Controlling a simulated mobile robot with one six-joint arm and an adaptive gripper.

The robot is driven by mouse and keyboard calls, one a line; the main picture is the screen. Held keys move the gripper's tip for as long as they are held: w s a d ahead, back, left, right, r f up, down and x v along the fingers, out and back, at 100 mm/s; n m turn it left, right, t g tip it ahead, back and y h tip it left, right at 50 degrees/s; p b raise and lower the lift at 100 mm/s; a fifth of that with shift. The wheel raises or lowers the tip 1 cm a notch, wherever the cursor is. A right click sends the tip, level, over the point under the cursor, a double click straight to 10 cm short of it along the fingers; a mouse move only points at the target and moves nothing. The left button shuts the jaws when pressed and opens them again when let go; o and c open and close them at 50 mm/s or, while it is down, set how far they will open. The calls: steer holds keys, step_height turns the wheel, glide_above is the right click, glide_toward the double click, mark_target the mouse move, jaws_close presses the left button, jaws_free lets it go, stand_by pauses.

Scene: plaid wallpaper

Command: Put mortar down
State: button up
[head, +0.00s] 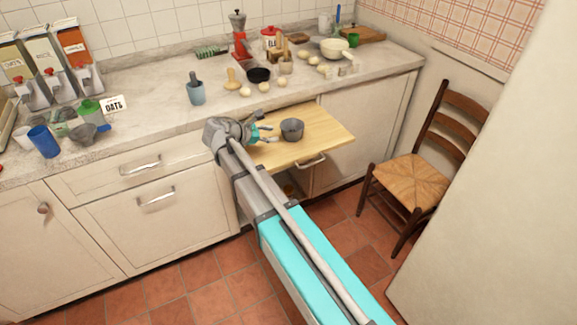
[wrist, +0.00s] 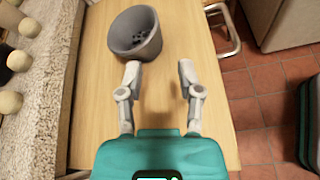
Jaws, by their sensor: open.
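The mortar, a grey tapering bowl (head: 292,129), stands on the wooden pull-out board (head: 325,140) below the counter. In the wrist view the mortar (wrist: 122,42) is at the top, with some small dark pieces visible inside. My gripper (head: 264,134) is open just left of the mortar in the head view. In the wrist view my gripper (wrist: 159,72) has both fingers apart over bare board (wrist: 158,110), with nothing between them. The mortar lies just beyond the fingertips, apart from them as far as I can see.
The counter (head: 150,90) behind holds a blue-grey cup with a stick-like handle (head: 195,90), a black bowl (head: 258,75) and several pale round items. A wooden chair (head: 412,175) stands right. The board's right part is bare. A drawer handle (wrist: 228,35) sits beside the board's edge.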

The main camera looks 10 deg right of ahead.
steer(key=s+d+f+m+g+y, duration=0.1)
steer(key=s+d+f+m+y, duration=0.2)
steer(key=s+m, duration=0.3)
steer(key=s+d+f+m+g+y, duration=0.2)
steer(key=s+d+f+m+y, duration=0.1)
steer(key=s, duration=0.5)
steer(key=s+d+f+m+g+y, duration=0.2)
steer(key=s+f+m+y, duration=0.3)
steer(key=m, duration=0.4)
steer(key=shift+s+d+y, duration=0.45)
steer(key=shift+s+y, duration=0.15)
steer(key=shift+s, duration=0.35)
